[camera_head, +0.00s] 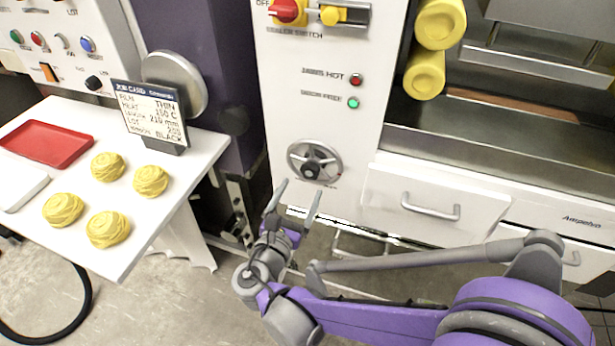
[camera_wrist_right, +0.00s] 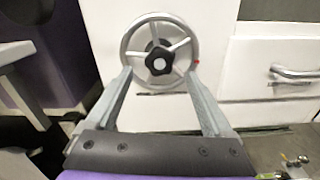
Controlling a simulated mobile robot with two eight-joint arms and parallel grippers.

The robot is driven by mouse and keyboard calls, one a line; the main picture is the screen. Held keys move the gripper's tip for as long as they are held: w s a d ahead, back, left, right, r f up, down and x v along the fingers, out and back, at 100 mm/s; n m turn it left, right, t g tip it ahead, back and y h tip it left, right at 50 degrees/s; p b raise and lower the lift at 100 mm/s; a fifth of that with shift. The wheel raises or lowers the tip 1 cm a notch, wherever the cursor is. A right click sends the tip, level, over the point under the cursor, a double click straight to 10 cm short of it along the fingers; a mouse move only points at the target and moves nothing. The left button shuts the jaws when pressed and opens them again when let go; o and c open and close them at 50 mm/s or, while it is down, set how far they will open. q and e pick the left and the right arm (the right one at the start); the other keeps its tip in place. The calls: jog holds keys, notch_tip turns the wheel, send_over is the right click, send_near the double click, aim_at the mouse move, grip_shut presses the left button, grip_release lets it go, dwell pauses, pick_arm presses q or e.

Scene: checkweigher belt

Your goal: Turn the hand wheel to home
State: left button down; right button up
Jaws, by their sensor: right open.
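The hand wheel (camera_head: 315,161) is a grey spoked ring with a dark hub on the white machine front, below the red and green lamps. It also shows in the right wrist view (camera_wrist_right: 160,53), with a black star-shaped knob at its centre and a small red mark at its right side. My right gripper (camera_head: 299,190) is open just below and in front of the wheel. In the right wrist view its two fingers (camera_wrist_right: 158,80) stand apart at the lower left and lower right of the rim. I cannot tell whether they touch it. My left gripper is not in view.
A drawer with a handle (camera_head: 431,208) lies right of the wheel. A white table (camera_head: 128,232) at left holds a job card (camera_head: 150,115), a red tray (camera_head: 45,144) and several yellow bundles. A sealer switch (camera_head: 288,11) sits above the lamps. Floor is free below the wheel.

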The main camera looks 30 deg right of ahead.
aim_at(309, 174)
jog(key=x, duration=0.6)
grip_shut()
dwell(0.4)
